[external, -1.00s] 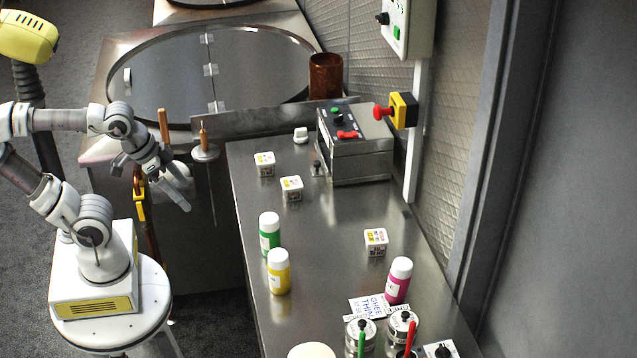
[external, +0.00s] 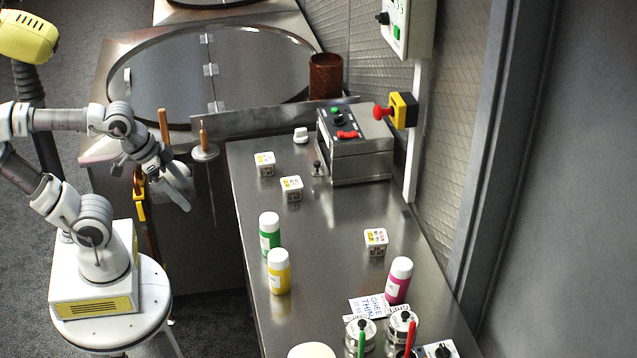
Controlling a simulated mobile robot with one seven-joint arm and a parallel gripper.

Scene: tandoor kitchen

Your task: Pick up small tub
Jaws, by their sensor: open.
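Several small white tubs with printed labels could be the small tub. One tub (external: 265,164) stands at the far left of the steel counter (external: 325,225), and a second tub (external: 291,189) stands just nearer. A third tub (external: 376,242) stands further right, near the middle of the counter. My gripper (external: 180,188) is open and empty, off the counter's left edge, to the left of the tubs and apart from them. The labels are too small to read.
A green bottle (external: 269,235), a yellow bottle (external: 278,272) and a magenta bottle (external: 398,281) stand on the counter. A control box (external: 358,155) sits at the back. Lidded jars (external: 360,337) stand at the front. The counter's middle is clear.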

